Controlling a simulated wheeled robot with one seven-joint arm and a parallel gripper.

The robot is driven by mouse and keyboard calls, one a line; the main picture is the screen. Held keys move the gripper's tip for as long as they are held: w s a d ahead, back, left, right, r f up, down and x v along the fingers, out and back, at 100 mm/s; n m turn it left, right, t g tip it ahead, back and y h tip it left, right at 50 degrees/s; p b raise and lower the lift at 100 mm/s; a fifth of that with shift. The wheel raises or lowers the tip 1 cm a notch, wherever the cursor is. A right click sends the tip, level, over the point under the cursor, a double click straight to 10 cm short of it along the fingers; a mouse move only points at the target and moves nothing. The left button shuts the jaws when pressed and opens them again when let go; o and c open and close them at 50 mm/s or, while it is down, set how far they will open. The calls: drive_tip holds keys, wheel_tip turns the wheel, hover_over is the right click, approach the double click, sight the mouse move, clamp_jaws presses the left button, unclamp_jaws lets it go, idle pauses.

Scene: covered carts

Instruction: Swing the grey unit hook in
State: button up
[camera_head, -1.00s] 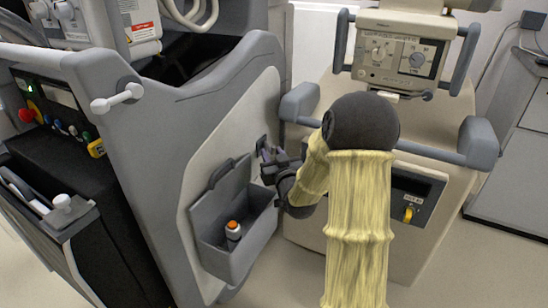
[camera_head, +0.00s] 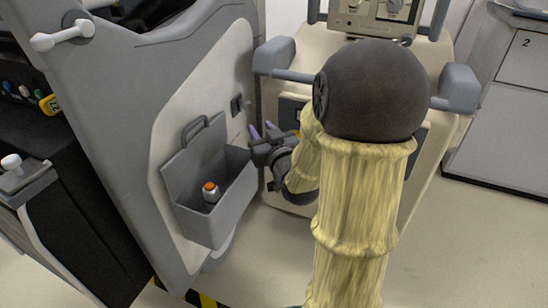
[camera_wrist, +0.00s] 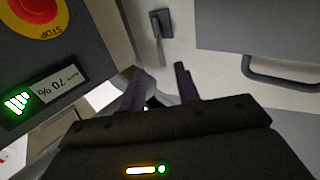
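The grey unit (camera_head: 190,75) stands at the left in the head view. Its hook (camera_head: 237,105) is a small dark piece on the pale side panel, above the grey bin. In the wrist view the hook (camera_wrist: 160,24) shows as a dark plate with a thin arm sticking out toward the bottom of the picture. My gripper (camera_head: 262,131) is right of the bin and a little below and right of the hook, apart from it. In the wrist view my gripper (camera_wrist: 160,88) has its two dark fingers spread with nothing between them. The hook lies beyond the fingertips.
The grey bin (camera_head: 215,232) holds an orange-capped bottle (camera_head: 211,191). A beige unit (camera_head: 290,55) with grey bumpers stands close at the right of my gripper. A red stop button (camera_wrist: 40,12) is near, upper left in the wrist view. Floor is clear at lower right.

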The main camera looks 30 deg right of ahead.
drive_tip(key=s+b, duration=0.7)
drive_tip(key=b, duration=0.2)
drive_tip(key=shift+s+a, duration=0.2)
drive_tip(key=shift+a, duration=0.1)
